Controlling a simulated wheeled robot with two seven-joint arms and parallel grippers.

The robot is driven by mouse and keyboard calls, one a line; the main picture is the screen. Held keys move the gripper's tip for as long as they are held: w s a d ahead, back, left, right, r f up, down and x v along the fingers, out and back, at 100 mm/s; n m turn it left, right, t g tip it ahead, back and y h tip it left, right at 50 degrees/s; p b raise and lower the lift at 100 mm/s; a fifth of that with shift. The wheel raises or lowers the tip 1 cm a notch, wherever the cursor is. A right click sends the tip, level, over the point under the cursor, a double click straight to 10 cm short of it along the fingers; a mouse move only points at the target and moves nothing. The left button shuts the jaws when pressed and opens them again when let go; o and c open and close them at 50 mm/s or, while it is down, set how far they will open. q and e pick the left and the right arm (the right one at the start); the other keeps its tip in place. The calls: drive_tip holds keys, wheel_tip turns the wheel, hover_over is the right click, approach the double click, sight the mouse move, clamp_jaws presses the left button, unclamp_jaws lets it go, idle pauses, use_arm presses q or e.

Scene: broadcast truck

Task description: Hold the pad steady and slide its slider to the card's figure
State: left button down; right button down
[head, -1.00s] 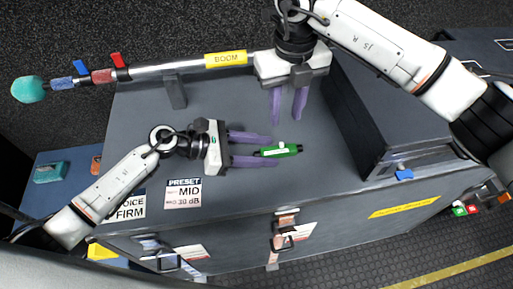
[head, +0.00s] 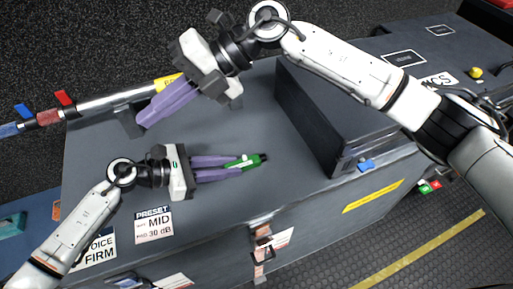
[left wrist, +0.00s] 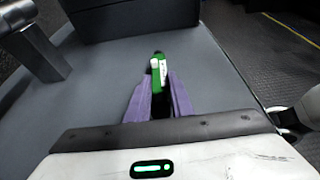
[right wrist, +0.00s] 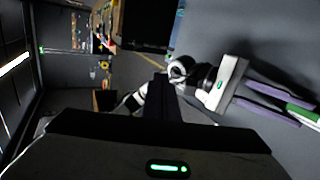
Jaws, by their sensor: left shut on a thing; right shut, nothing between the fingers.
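The green pad (head: 256,161) lies on the dark case top, with a small white slider knob (head: 244,158) on its upper face. My left gripper (head: 236,166) is shut on the pad, its purple fingers along the pad's near end. The left wrist view shows the pad (left wrist: 158,68) between the fingers, its far end sticking out. The card (head: 153,225) on the case reads PRESET, MID, 30 dB. My right gripper (head: 143,120) is shut and empty, above the case's back left, apart from the pad. I cannot read the slider's exact position.
A dark raised box (head: 330,115) stands on the case to the right of the pad. The boom pole (head: 110,101) runs along the back edge, near my right gripper. The case top around the pad is clear.

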drive_tip(key=w+d+r+m+t+y, duration=0.1)
drive_tip(key=w+r+m+t+y, duration=0.3)
drive_tip(key=r, duration=0.4)
drive_tip(key=w+d+r+m+t+y, duration=0.2)
drive_tip(key=w+r+m+t+y, duration=0.15)
drive_tip(key=r+m+y, duration=0.35)
drive_tip(key=w+d+f+m+t+h, duration=0.2)
drive_tip(key=w+d+m+t+h, duration=0.85)
drive_tip(key=m, duration=0.55)
drive_tip(key=w+d+f+m+g+h, duration=0.1)
drive_tip(key=w+d+f+m+h, duration=0.2)
drive_tip(key=d+f+m, duration=0.3)
drive_tip(key=m+g+h, duration=0.2)
drive_tip(key=g, duration=0.9)
approach(244, 158)
drive_tip(key=w+f, duration=0.1)
drive_tip(key=w+a+f, duration=0.1)
drive_tip(key=f, duration=0.1)
drive_tip(key=w+a+f, duration=0.1)
drive_tip(key=f, duration=0.1)
drive_tip(key=shift+f, duration=0.1)
